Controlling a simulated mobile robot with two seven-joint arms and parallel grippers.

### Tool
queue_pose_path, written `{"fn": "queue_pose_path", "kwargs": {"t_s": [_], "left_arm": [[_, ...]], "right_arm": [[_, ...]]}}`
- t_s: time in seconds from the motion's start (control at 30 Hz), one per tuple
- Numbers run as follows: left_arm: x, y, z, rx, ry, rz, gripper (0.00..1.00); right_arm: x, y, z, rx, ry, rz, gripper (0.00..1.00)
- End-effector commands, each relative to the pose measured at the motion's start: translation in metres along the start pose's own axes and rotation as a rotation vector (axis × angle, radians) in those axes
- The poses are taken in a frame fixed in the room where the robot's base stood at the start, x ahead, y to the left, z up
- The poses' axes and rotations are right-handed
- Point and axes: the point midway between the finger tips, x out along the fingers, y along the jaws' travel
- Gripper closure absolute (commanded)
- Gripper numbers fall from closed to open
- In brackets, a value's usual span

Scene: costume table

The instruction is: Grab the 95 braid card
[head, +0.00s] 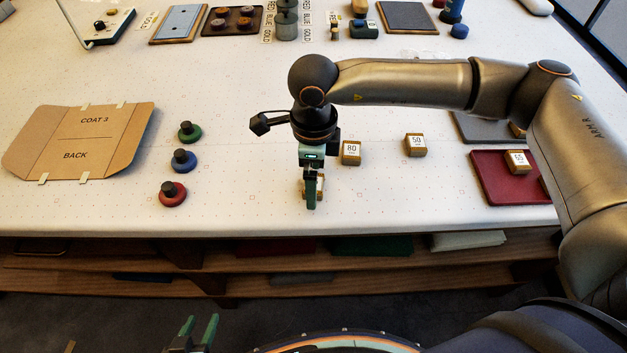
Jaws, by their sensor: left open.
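My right gripper (312,200) points down at the middle front of the table, seen edge-on. A small brown and white block (321,187) shows just behind its fingers, mostly hidden. Its label cannot be read, and I cannot tell whether the fingers grip it. No label 95 is readable. Similar blocks labelled 80 (351,153) and 50 (415,145) stand to the right of this gripper. One labelled 55 (517,162) sits on a red mat (495,190). My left gripper (200,328) is open and empty, low in front of the table.
Green, blue and red knobbed discs (172,194) stand left of the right gripper. A cardboard pattern marked COAT 3 BACK (75,142) lies at the left. A dark grey mat (480,127) lies behind the red one. Spools (287,25) and trays line the back.

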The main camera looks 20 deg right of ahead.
Motion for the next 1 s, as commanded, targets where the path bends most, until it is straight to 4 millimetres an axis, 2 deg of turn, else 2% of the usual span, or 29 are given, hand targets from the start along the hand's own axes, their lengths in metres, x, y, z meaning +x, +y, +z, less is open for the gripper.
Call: {"fn": "queue_pose_path", "kwargs": {"t_s": [0.3,1.0], "left_arm": [[-0.0004,0.0002,0.0000,-0.001,-0.001,0.000,0.50],[-0.0004,0.0003,0.0000,-0.001,-0.001,0.000,0.50]], "right_arm": [[0.0055,0.0001,0.0002,-0.001,0.000,0.000,0.02],[0.0050,0.0000,0.0003,-0.001,-0.001,0.000,0.81]]}}
